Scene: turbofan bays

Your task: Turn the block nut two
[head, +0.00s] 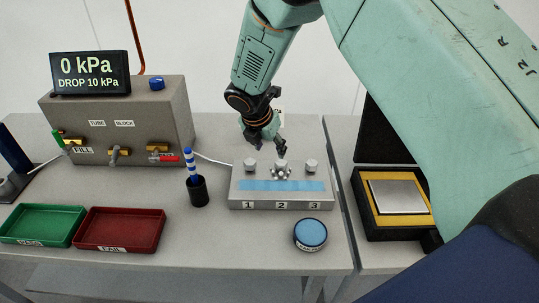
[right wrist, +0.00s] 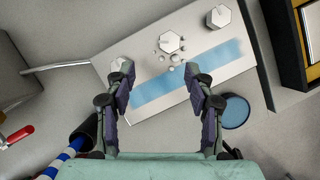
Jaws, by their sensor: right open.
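The grey block (head: 237,197) stands on the bench with a blue strip along it and labels 1, 2 and 3. Nut two (head: 282,163) is the middle one, with several small pale bubble-like balls around it. In the right wrist view, nut two (right wrist: 169,42) is a hex nut beyond the fingertips. Nut one (head: 250,164) and nut three (head: 311,165) sit at its sides. My right gripper (head: 267,147) is open and empty above the block; its fingers (right wrist: 162,78) are spread over the blue strip, apart from the nut. My left gripper is out of view.
A grey test box (head: 120,105) with valves and a display (head: 90,72) reading 0 kPa, DROP 10 kPa stands at left. A black cup (head: 198,192) holds a blue-striped stick. Green (head: 40,225) and red (head: 120,230) trays and a round blue-topped tin (head: 311,234) lie in front.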

